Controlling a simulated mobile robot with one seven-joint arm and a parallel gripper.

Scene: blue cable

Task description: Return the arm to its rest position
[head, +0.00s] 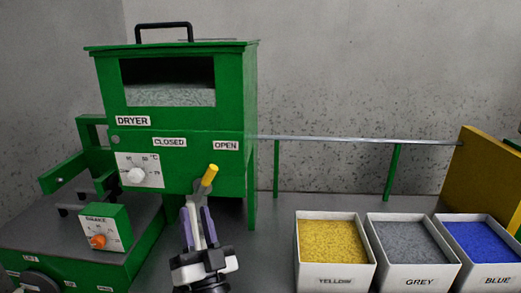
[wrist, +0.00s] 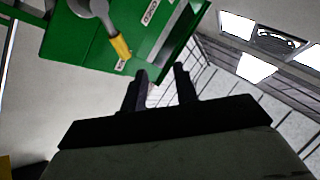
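My gripper (head: 196,212) is in front of the lower right of the green dryer (head: 180,110), pointing up. In the wrist view my gripper (wrist: 160,70) has its two dark fingers apart, with nothing between them. A lever with a yellow handle (head: 210,175) sits on the dryer front, just below the OPEN label. In the wrist view the yellow handle (wrist: 120,47) is up and left of the fingertips, apart from them. In the head view the lever's grey arm shows just behind the fingers.
White bins of yellow (head: 331,241), grey (head: 410,245) and blue granules (head: 483,241) stand at the right. A metal rail (head: 350,140) runs from the dryer to a yellow panel (head: 484,180). A green balance unit (head: 104,229) stands at the left.

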